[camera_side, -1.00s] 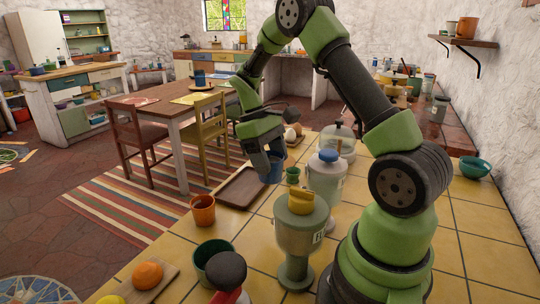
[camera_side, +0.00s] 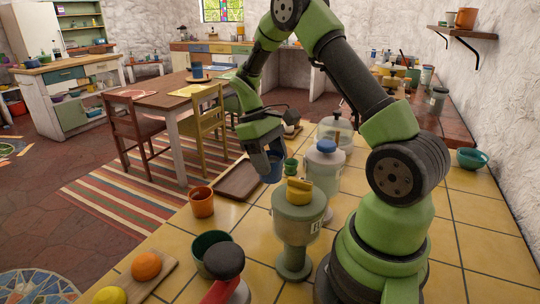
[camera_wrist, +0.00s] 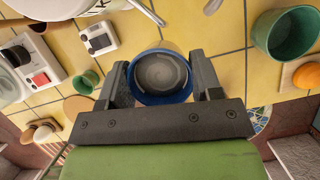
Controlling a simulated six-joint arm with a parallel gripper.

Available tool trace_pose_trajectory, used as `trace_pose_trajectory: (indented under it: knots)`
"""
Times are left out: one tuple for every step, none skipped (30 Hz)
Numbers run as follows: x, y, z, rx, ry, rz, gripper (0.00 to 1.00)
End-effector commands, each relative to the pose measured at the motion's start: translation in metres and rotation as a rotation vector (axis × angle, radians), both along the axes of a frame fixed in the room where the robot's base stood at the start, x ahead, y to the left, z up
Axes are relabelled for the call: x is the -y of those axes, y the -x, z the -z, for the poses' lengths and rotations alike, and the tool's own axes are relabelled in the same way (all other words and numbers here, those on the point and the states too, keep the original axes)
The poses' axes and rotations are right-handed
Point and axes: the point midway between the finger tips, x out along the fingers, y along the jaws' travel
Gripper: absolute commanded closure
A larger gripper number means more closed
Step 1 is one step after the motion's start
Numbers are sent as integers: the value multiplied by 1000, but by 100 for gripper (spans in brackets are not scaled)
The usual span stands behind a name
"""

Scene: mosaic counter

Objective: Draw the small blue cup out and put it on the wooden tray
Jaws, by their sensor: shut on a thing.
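The small blue cup (camera_side: 273,171) is between the fingers of my gripper (camera_side: 268,160), near the right edge of the wooden tray (camera_side: 231,190). In the wrist view my gripper (camera_wrist: 162,84) is shut on the blue cup (camera_wrist: 160,98), one finger on each side. I look down into its grey interior. The brown tray lies flat on the yellow tiles at the left edge of the counter, and its visible part is empty. I cannot tell whether the cup touches the counter.
A small green cup (camera_side: 291,166) stands close to the right of the blue cup. A blue-lidded jar (camera_side: 323,170) and a grey-green canister (camera_side: 298,215) stand nearer my base. An orange cup (camera_side: 201,201) stands in front of the tray. A glass dome (camera_side: 335,133) stands behind.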

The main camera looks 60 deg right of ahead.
Motion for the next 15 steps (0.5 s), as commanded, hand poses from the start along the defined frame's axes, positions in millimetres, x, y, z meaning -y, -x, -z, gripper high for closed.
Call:
trace_pose_trajectory:
  knots:
    - [0, 0, 1, -1, -1, 0, 69]
    - [0, 1, 2, -1, -1, 0, 69]
    - [0, 1, 3, -2, -1, 1, 69]
    - [0, 1, 3, -2, -1, 1, 69]
    - [0, 1, 4, -2, -1, 1, 69]
    - [0, 2, 5, -2, 0, 1, 69]
    - [0, 2, 5, -2, 0, 0, 69]
    - [0, 2, 6, -2, 0, 0, 69]
    - [0, 2, 7, -2, 0, 0, 69]
    - [0, 2, 8, -2, 0, 1, 69]
    - [0, 2, 8, -3, 0, 1, 69]
    - [0, 3, 9, -3, 0, 1, 69]
    - [0, 3, 9, -3, 0, 1, 69]
    - [0, 3, 10, -3, 0, 1, 69]
    - [0, 3, 11, -3, 0, 1, 69]
